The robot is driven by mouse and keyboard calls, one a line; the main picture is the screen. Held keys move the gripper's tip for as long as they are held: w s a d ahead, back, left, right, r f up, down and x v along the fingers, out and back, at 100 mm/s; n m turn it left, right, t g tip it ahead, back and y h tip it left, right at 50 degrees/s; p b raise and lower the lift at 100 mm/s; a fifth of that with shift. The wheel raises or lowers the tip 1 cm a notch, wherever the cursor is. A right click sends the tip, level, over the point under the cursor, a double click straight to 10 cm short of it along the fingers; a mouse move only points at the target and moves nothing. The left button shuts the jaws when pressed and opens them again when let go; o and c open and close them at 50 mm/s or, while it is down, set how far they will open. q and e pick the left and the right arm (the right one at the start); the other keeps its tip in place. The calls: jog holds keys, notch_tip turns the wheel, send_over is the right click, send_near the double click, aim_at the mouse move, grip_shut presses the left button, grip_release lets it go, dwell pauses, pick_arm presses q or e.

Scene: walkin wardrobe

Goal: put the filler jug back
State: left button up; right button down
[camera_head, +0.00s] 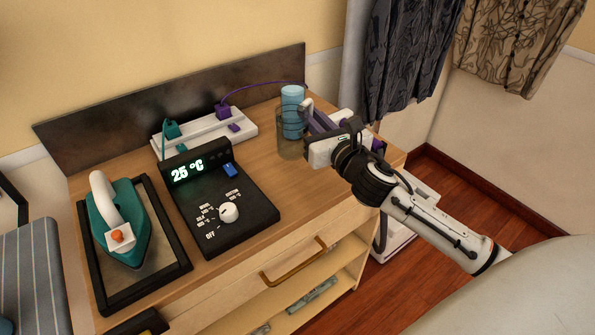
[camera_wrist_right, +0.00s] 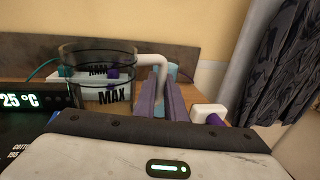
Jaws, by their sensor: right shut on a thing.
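The filler jug (camera_head: 289,149) is a clear, upright vessel with dark rings and a white handle, at the right part of the wooden table. In the right wrist view the jug (camera_wrist_right: 88,84) shows "MAX" lettering and its white handle. My right gripper (camera_head: 318,124) reaches in from the right. Its purple fingers (camera_wrist_right: 163,108) are shut on the jug's handle. I cannot tell whether the jug's base touches the table. My left gripper is not in view.
A light blue cylinder (camera_head: 292,98) stands close behind the jug. A white power strip (camera_head: 207,130) with plugs and cords, a black control box (camera_head: 221,205) reading 25 °C, and a teal iron (camera_head: 124,228) on a dark-framed rest (camera_head: 178,262) occupy the table. Clothes (camera_head: 408,50) hang right.

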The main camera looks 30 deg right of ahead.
notch_tip(320, 180, down, 9)
jog(key=shift+a+r+b, duration=0.1)
jog(key=shift+b, duration=1)
jog(key=shift+f, duration=0.25)
jog(key=c, duration=1.8)
grip_release()
jog(key=shift+r, duration=0.1)
jog(key=shift+s, duration=0.2)
jog(key=s, duration=0.7)
jog(key=s+a+b, duration=0.1)
jog(key=s, duration=0.2)
jog(key=shift+s+a, duration=0.1)
jog(key=shift+s, duration=0.05)
jog(key=shift+s+a+r, duration=0.1)
jog(key=shift+s+r, duration=0.05)
jog(key=shift+s, duration=0.55)
